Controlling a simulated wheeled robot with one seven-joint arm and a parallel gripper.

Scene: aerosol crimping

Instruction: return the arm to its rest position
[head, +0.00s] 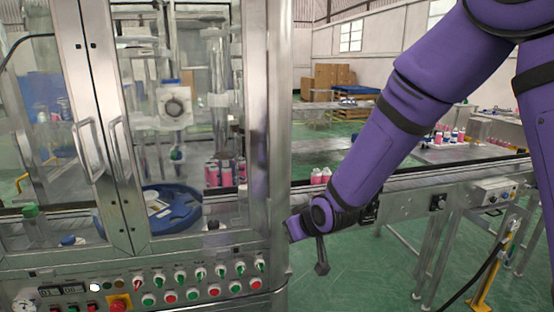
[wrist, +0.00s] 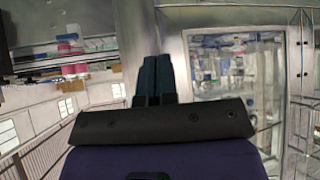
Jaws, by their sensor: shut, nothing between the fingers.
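My gripper (wrist: 154,62) shows in the wrist view with its two dark fingers side by side and touching. It is shut and holds nothing. In the head view my purple arm reaches down from the upper right. Its wrist end is low in the middle of the picture, just right of the machine's metal corner post (head: 268,130) and in front of the conveyor (head: 410,180). I cannot tell from this view whether the arm touches the post.
The glazed crimping machine (head: 105,130) fills the left, with door handles and a button panel (head: 200,285). Green floor (head: 350,275) is open below the arm. A yellow stand (head: 495,265) is at right.

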